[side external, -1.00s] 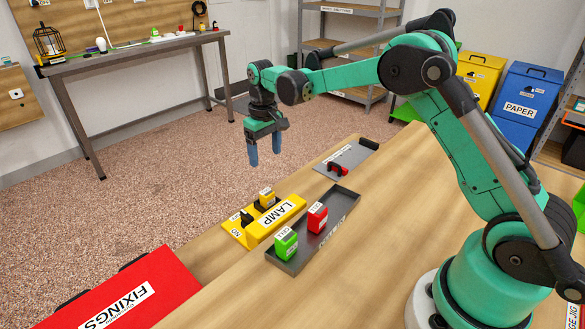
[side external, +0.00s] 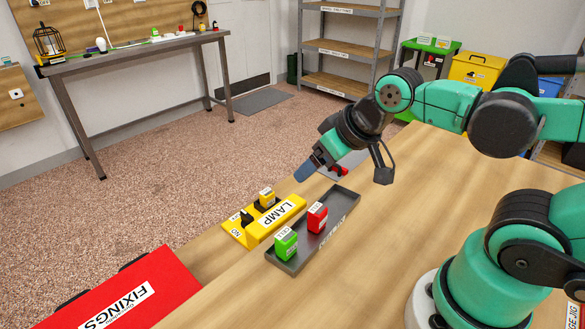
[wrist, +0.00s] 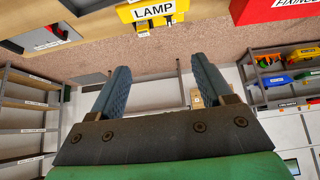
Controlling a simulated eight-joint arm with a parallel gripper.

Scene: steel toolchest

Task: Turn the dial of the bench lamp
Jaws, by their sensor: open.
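The bench lamp's yellow box (side external: 283,222), labelled LAMP, sits at the bench's far edge in the side external view. A black dial (side external: 246,218) stands on its panel beside an ON mark, and a second black part with a yellow tag (side external: 266,198) is behind it. The yellow box also shows at the top of the wrist view (wrist: 150,12), where the dial is out of sight. My gripper (side external: 304,172) hangs above and to the right of the box, tilted down-left, apart from it. In the wrist view its two blue fingers (wrist: 158,85) are spread with nothing between them.
A dark tray (side external: 301,249) with a green block (side external: 286,243) and a red block (side external: 317,217) lies just right of the lamp box. A red FIXINGS box (side external: 130,295) is at the lower left.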

